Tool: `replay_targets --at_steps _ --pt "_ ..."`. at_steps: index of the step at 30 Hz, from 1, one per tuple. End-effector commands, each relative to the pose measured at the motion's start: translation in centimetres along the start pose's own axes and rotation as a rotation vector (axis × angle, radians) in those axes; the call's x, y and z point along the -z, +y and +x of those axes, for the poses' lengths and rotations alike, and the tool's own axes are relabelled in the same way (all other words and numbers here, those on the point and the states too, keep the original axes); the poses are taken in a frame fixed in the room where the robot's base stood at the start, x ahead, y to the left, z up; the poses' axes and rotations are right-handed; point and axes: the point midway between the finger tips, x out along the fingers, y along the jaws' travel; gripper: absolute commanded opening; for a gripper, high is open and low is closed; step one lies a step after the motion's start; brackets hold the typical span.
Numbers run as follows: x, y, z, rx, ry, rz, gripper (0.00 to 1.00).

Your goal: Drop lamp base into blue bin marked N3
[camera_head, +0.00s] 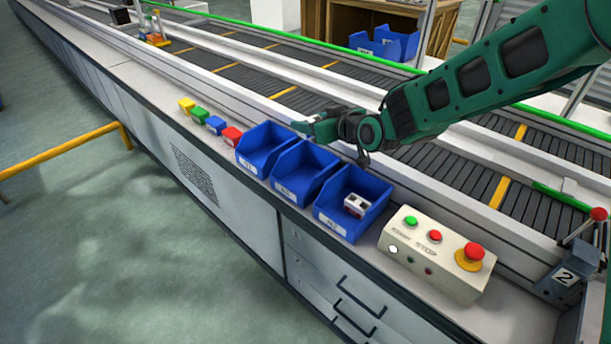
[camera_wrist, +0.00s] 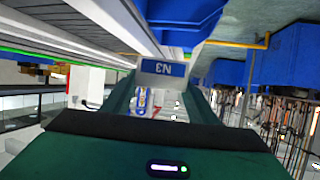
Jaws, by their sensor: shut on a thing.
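Three blue bins stand in a row on the counter in the head view: left (camera_head: 263,147), middle (camera_head: 305,170) and right (camera_head: 355,205). Their labels are too small there to read surely. A small white boxy item with dark and red marks (camera_head: 355,204) lies in the right bin. My gripper (camera_head: 303,128) is at the far side of the left and middle bins, above the counter.
Yellow, green, blue and red blocks (camera_head: 208,120) line the counter left of the bins. A button box (camera_head: 437,253) stands right of them. A conveyor (camera_head: 470,170) runs behind, and a lever unit (camera_head: 575,265) is at far right.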

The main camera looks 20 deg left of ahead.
Motion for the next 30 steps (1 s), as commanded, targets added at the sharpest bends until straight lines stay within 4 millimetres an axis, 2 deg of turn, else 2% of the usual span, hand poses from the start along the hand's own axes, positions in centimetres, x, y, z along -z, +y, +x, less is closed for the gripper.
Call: replay_targets --at_steps 6,13,26,27,29,30 --pt "-2.4 0.1 0.9 -0.002 -0.002 0.001 0.30" --pt "-4.2 0.1 1.7 -0.001 -0.001 0.000 0.30" --pt "-4.7 0.1 1.9 -0.001 0.001 0.000 0.30" --pt "-4.7 0.1 1.9 -0.001 0.001 0.000 0.62" --pt "-4.7 0.1 1.9 -0.001 0.001 0.000 0.75" --pt "-4.7 0.1 1.9 -0.001 0.001 0.000 0.75"
